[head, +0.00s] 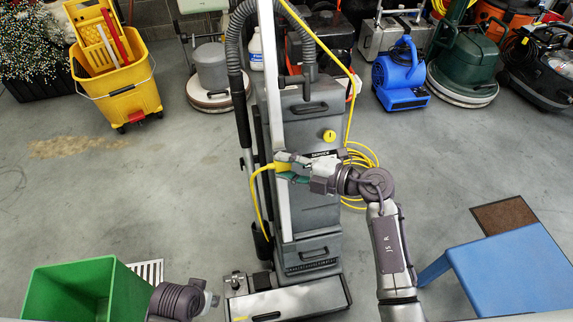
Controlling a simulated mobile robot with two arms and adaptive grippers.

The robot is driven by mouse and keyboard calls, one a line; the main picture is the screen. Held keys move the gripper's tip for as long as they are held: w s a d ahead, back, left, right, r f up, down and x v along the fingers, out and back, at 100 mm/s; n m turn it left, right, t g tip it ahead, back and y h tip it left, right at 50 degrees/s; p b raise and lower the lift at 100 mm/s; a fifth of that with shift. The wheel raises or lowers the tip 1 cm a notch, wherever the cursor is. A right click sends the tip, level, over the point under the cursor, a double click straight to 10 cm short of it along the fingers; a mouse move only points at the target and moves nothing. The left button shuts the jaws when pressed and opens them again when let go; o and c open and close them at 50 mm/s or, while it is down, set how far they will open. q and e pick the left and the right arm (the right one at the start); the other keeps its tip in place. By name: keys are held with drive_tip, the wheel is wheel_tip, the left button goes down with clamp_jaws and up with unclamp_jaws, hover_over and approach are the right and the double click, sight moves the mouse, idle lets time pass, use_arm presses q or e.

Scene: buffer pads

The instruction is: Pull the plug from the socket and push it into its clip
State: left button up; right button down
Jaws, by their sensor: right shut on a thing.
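My right gripper (287,163) reaches in from the right, at mid-height in front of the tall grey floor machine (305,215). It is shut on the yellow plug (282,168), whose cord (256,195) loops left and down. A green piece (294,178) shows just below the fingers. The fingers partly cover the plug, and I cannot tell whether it is touching a socket. A round yellow part (329,136) sits on the machine's front; I cannot make out a clip. Part of my left arm (180,301) shows at the bottom left, but its fingers do not show.
A green bin (72,290) stands at bottom left and a blue table (510,270) at bottom right. A yellow mop bucket (115,85), a blue blower (400,75) and several cleaning machines line the back. Yellow cable hangs behind my right wrist.

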use_arm(q)
drive_tip(key=shift+s, duration=0.1)
use_arm(e)
drive_tip(key=shift+p, duration=0.3)
use_arm(q)
drive_tip(key=shift+s+f, duration=0.1)
drive_tip(key=shift+f, duration=1.15)
drive_tip(key=shift+s+f, duration=0.35)
drive_tip(key=shift+f, duration=0.25)
drive_tip(key=shift+w+r+p, duration=0.1)
drive_tip(key=shift+p, duration=0.2)
use_arm(e)
drive_tip(key=shift+p, duration=0.3)
use_arm(q)
drive_tip(key=f, duration=0.1)
drive_tip(key=s+f, duration=0.1)
drive_tip(key=f, duration=0.1)
drive_tip(key=shift+s+a+f+g, duration=0.1)
drive_tip(key=shift+a+f+g, duration=0.05)
drive_tip(key=shift+g, duration=0.15)
